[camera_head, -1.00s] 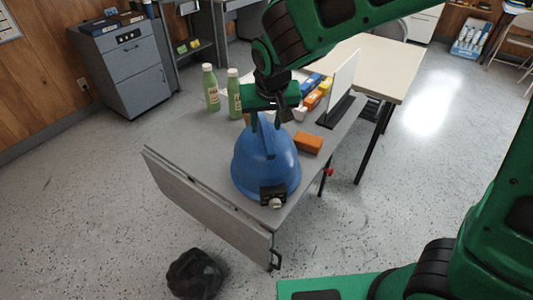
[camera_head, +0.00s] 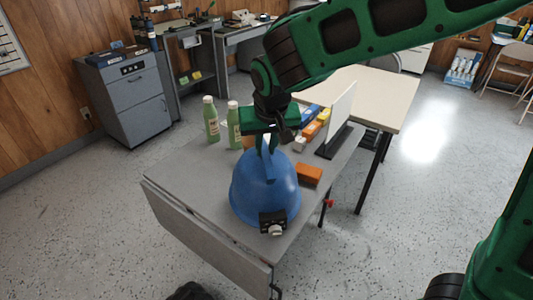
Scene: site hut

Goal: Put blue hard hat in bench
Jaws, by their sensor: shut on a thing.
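The blue hard hat (camera_head: 262,192), with a dark headlamp (camera_head: 272,222) on its front, is at the near part of the grey folding bench (camera_head: 190,185). My gripper (camera_head: 268,150) is above the hat, pointing down, with its fingers shut on the hat's top ridge. The hat is upright. I cannot tell whether its rim touches the bench top or is slightly above it.
Two green bottles (camera_head: 211,120) stand on the bench's left side. An orange block (camera_head: 309,175) lies right of the hat, with a white upright panel (camera_head: 340,106) behind it. A cream table (camera_head: 385,95) stands behind. The bench top left of the hat is clear.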

